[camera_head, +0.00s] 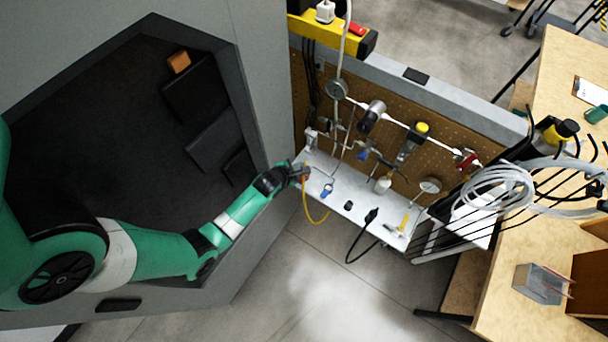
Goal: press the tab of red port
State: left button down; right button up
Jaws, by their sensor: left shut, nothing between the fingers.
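My left gripper (299,172) is shut at the left end of the white shelf (352,207), with nothing seen held in it. It is beside the upper end of a yellow cable (308,207); I cannot tell if they touch. A small red-and-silver fitting (466,159) is on the right side of the brown pegboard (390,147), well away from the gripper. I cannot tell whether it is the red port, and no tab can be made out. My right gripper is not in view.
The shelf carries a blue-tipped part (327,191), a black connector (371,215) with a cable, and a gauge (430,186). Coiled white tubing (495,190) hangs at the right. Wooden tables stand further right. The floor in front of the shelf is clear.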

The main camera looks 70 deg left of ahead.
pick_arm(q)
jog(key=shift+f, duration=0.15)
jog(key=b, duration=0.8)
send_near(302, 177)
jog(key=x, duration=0.3)
jog(key=r+x, duration=0.1)
jog(key=x, duration=0.1)
jog(key=shift+w+a+f, duration=0.15)
jog(key=shift+w+a, duration=0.25)
dwell(0.7)
jog(key=shift+f+b, duration=0.4)
jog(key=shift+b, duration=0.1)
jog(key=shift+f+b, duration=0.55)
dwell(0.5)
jog(key=shift+r, duration=0.1)
jog(key=shift+r+p, duration=0.8)
jog(key=shift+r, duration=0.05)
